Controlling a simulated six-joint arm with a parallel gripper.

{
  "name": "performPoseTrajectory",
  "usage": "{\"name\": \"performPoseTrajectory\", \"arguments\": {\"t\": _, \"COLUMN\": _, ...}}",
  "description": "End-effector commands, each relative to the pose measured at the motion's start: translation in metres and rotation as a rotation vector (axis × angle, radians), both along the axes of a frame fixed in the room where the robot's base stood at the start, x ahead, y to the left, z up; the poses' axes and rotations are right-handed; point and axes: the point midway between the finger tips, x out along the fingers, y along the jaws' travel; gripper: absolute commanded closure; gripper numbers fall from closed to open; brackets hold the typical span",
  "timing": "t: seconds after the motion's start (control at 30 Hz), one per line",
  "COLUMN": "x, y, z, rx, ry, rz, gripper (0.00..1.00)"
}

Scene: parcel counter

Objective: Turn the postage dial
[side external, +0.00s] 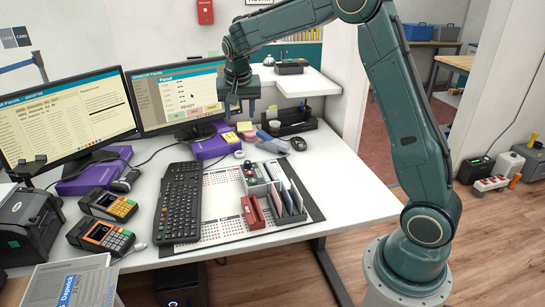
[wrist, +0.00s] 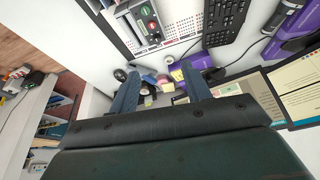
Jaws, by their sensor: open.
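My gripper (side external: 240,112) is open and empty, raised above the back of the desk in front of the right monitor. In the wrist view its two blue fingers (wrist: 161,88) stand wide apart with nothing between them. A small control box (side external: 251,174) with green and red round parts sits on the desk mat, below and apart from my gripper. It also shows at the top of the wrist view (wrist: 148,22). One of its round parts may be the postage dial, but I cannot tell for certain.
A black keyboard (side external: 180,202) lies left of the box. A red holder (side external: 253,213) and an upright file rack (side external: 288,199) stand close by. Two monitors (side external: 66,116) (side external: 180,96), card terminals (side external: 101,237) and purple boxes (side external: 214,144) surround the mat.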

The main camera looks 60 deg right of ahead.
Motion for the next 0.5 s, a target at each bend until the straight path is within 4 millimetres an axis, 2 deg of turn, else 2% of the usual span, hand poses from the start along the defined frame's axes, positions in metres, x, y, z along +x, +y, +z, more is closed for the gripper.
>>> {"name": "performPoseTrajectory", "arguments": {"t": 0.33, "x": 0.0002, "y": 0.0000, "z": 0.0003, "rx": 0.001, "ry": 0.000, "rz": 0.001, "gripper": 0.52}}
{"name": "performPoseTrajectory", "arguments": {"t": 0.5, "x": 0.0073, "y": -0.0038, "z": -0.0037, "rx": 0.018, "ry": 0.005, "rz": -0.004, "gripper": 0.52}}
